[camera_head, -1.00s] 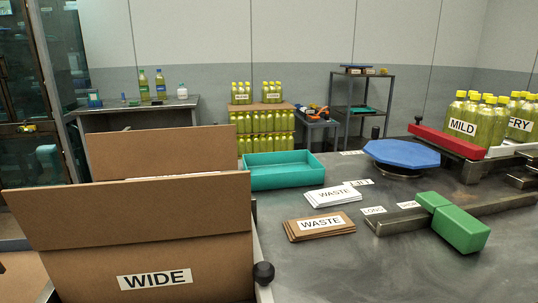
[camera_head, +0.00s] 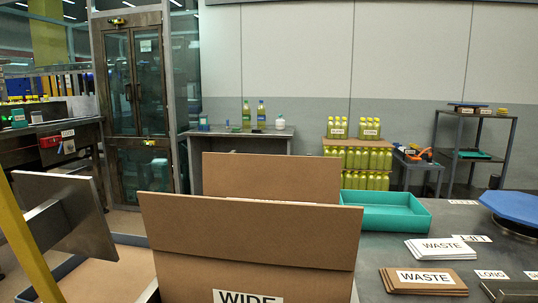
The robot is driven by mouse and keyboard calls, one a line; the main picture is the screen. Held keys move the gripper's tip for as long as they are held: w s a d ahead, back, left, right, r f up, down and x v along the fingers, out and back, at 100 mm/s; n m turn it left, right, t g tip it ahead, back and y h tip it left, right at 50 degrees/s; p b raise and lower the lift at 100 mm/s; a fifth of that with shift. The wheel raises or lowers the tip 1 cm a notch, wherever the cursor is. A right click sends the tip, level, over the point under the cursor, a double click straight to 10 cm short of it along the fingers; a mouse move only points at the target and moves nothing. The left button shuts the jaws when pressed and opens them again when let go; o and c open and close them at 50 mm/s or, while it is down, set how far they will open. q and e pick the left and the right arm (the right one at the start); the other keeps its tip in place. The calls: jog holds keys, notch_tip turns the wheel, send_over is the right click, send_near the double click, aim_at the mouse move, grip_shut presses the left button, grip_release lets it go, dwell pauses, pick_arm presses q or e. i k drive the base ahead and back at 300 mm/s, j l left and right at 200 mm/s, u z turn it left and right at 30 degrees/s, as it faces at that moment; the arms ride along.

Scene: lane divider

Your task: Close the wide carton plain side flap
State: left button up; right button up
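The wide carton (camera_head: 215,283) stands at the bottom centre of the head view, with a white WIDE label on its near wall. A brown flap (camera_head: 250,230) stands up from that near wall, above a fold line. A second, unlabelled brown flap (camera_head: 270,176) stands up behind it, on the far side, and its lower part is hidden. The inside of the carton and its other flaps are hidden. Neither of my grippers is in view.
Right of the carton is a table with a teal tray (camera_head: 385,212), white WASTE sheets (camera_head: 430,250), brown WASTE sheets (camera_head: 400,283) and a blue plate (camera_head: 512,205). At left are a yellow bar (camera_head: 25,255) and a grey panel (camera_head: 75,215).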

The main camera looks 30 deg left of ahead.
aim_at(280, 177)
jog(key=u, duration=0.85)
